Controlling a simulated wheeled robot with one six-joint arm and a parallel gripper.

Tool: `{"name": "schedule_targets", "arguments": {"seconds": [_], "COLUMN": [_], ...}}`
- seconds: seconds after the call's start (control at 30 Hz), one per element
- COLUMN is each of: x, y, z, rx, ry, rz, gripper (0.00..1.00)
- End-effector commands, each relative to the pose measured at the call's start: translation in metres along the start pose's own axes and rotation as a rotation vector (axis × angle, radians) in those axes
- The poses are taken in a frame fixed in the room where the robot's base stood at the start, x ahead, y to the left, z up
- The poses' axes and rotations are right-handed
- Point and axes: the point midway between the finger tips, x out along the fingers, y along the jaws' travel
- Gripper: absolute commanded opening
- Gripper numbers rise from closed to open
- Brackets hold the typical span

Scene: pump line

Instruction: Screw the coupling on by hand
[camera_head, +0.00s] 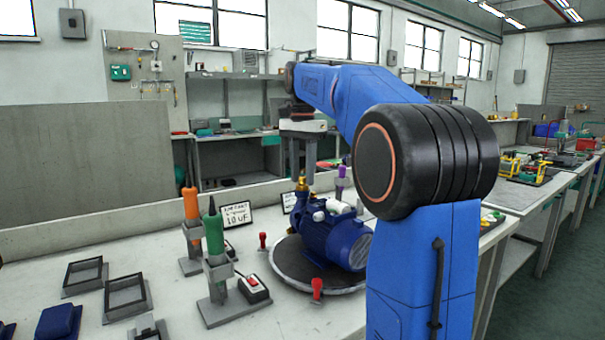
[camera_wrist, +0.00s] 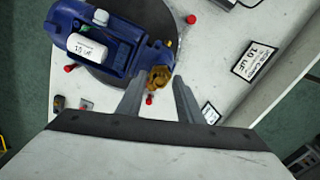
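A blue pump (camera_head: 333,236) stands on a dark round turntable (camera_head: 290,262) on the bench. A brass coupling (camera_head: 302,185) sits at the pump's upper left end. In the wrist view the brass piece (camera_wrist: 159,78) shows between and just beyond my fingertips. My gripper (camera_head: 303,178) points straight down above the brass piece. In the wrist view its fingers (camera_wrist: 159,86) stand apart, with the brass piece seen between them. I see no clear contact. How far the fingertips stand above the brass, and the thread beneath it, I cannot make out.
An orange-handled tool (camera_head: 190,204) and a green-handled tool (camera_head: 213,232) stand in grey holders left of the turntable. Red knobs (camera_head: 317,287) stand around its edge. A switch box (camera_head: 253,289), small signs (camera_head: 237,215) and empty black frames (camera_head: 127,295) are on the bench.

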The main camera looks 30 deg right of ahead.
Motion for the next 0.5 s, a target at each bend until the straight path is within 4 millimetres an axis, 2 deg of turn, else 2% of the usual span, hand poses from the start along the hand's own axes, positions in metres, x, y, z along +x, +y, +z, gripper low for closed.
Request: {"name": "schedule_targets", "arguments": {"seconds": [0.17,0.5], "x": [0.0000,0.0000], "y": [0.0000,0.0000], "z": [0.0000,0.0000], "rx": [-0.018,-0.278], "ry": [0.000,0.000], "rz": [0.000,0.000], "gripper": [0.33,0.33]}}
